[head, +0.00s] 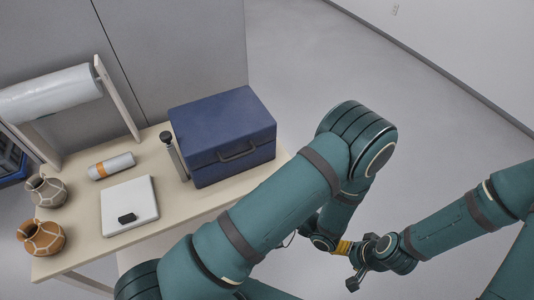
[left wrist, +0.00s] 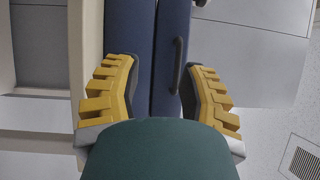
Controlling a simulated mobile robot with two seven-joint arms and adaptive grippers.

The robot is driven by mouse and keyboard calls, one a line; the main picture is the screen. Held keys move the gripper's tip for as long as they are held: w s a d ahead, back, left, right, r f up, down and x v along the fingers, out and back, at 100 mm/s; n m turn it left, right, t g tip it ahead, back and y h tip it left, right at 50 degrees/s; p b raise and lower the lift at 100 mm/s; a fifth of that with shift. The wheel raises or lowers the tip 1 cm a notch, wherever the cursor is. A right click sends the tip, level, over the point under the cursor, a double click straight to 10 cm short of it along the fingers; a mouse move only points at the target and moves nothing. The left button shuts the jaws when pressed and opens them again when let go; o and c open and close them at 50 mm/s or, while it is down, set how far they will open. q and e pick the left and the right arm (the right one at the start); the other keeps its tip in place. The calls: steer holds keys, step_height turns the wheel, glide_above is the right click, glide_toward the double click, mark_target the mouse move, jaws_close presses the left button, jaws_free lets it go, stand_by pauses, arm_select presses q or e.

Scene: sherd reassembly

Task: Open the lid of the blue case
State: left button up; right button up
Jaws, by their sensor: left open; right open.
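The blue case (head: 222,136) stands on the table with its lid (head: 220,118) closed and its dark handle (head: 238,152) on the front side. In the left wrist view the case (left wrist: 168,60) shows as two blue parts with a seam between them, the handle (left wrist: 178,65) on the right part. My left gripper (left wrist: 160,95) is open, its yellow fingers spread either side of the case in that view; contact cannot be told. My right gripper (head: 350,264) is open and empty, in front of the table's right side.
The table (head: 80,245) also holds a white flat device (head: 129,200) with a small black object, a white cylinder with an orange band (head: 111,166), two patterned pots (head: 41,238) and a dark-topped post (head: 174,155) close beside the case. A roll (head: 50,95) hangs at the back left.

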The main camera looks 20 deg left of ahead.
mark_target(239, 157)
arm_select(q)
steer(key=w+d+r+t, duration=0.2)
steer(key=w+d+t, duration=0.1)
steer(key=shift+y, duration=0.4)
steer(key=x, duration=1.3)
steer(key=shift+a, duration=0.4)
steer(key=shift+c, duration=0.4)
jaws_close()
